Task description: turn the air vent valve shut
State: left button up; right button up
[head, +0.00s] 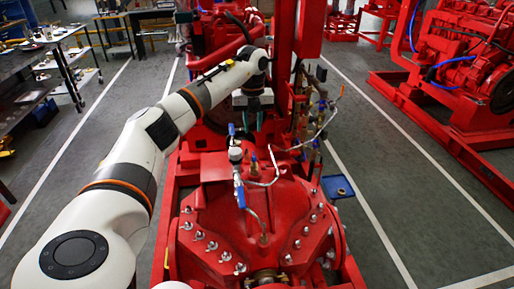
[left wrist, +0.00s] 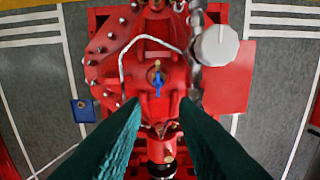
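In the left wrist view, a small valve with a blue lever (left wrist: 157,85) stands on the red pump casing (left wrist: 170,110), in line with the gap between my fingers. Its small brass fitting (head: 254,162) seems to show in the head view, but I cannot make out its lever there. My left gripper (head: 252,122) is above and beyond it; its dark teal fingers are open and empty (left wrist: 158,103), apart from the valve. My right gripper is not in view.
A round white-topped gauge (head: 236,155) stands close to the valve, with a longer blue handle (head: 240,195) below it. A thin metal tube (left wrist: 140,40) curves nearby. Red posts and pipes (head: 310,100) rise beside my gripper. A blue tray (head: 338,187) is on the right.

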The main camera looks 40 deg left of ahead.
pick_arm(q)
send_over(254, 157)
jog(key=f, duration=0.3)
jog(key=a+f, duration=0.1)
jog(key=f, duration=0.1)
jog(key=shift+w+f+p, duration=0.35)
notch_tip(254, 157, down, 4)
jog(key=shift+f+p, duration=0.1)
jog(key=shift+p, duration=0.2)
jog(key=shift+f, duration=0.25)
jog(key=shift+w, duration=0.1)
grip_shut()
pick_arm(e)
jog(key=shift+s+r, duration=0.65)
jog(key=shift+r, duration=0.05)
